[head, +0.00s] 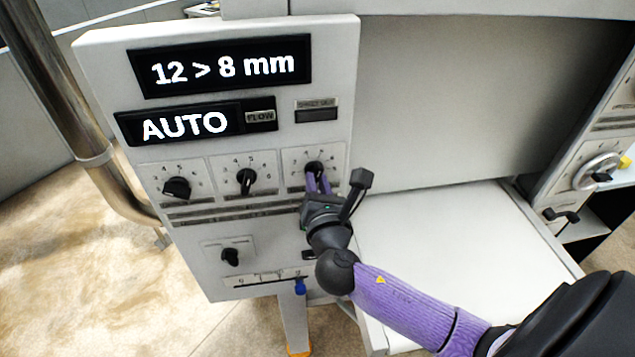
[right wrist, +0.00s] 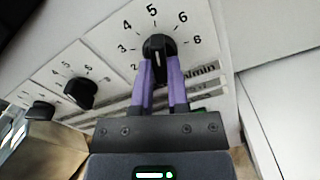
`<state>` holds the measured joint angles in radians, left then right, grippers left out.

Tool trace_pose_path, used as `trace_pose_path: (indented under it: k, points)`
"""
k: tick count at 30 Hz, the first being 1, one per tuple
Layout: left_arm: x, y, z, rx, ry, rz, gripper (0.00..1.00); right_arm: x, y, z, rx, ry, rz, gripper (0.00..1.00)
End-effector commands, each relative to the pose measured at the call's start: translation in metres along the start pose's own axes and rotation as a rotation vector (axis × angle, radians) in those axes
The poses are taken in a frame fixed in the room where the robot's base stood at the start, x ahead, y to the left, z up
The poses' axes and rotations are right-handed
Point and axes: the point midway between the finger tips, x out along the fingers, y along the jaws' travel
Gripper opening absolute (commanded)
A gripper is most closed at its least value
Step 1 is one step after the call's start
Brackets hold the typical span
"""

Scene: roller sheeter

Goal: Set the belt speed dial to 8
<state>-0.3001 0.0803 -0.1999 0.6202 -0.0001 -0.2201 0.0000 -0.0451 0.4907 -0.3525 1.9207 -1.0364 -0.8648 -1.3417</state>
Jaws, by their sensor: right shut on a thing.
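The dial in my right gripper is a black round knob (right wrist: 158,46) on a white scale plate. It is the rightmost of the three upper knobs on the panel, and its top also shows in the head view (head: 315,167). Part of "m/min" reads beside it in the right wrist view. Numbers 2 to 6 run around it, with another blurred figure at right. A pale mark on the knob is visible, but its exact setting is unclear. My right gripper (head: 318,182) has its purple fingers, also in the right wrist view (right wrist: 160,72), closed on the knob. My left gripper is out of view.
On the panel are a middle knob (head: 246,180), a left knob (head: 177,188), a lower knob (head: 230,257) and a blue slider (head: 300,287). The upper display (head: 222,67) reads "12 > 8 mm", the lower (head: 185,125) "AUTO". A white bed (head: 450,240) lies right.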

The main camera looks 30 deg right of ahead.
Motion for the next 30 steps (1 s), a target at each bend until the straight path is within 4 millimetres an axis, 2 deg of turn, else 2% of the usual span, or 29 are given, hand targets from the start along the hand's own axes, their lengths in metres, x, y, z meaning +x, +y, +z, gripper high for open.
trace_pose_path:
  k: [8, 30]
  points:
    - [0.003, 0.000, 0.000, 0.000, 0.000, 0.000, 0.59, 0.000, 0.000, -0.001, 0.151, -0.001, -0.001, 0.00]
    - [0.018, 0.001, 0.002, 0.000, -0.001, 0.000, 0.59, 0.000, 0.000, -0.001, 0.848, -0.002, -0.001, 0.00]
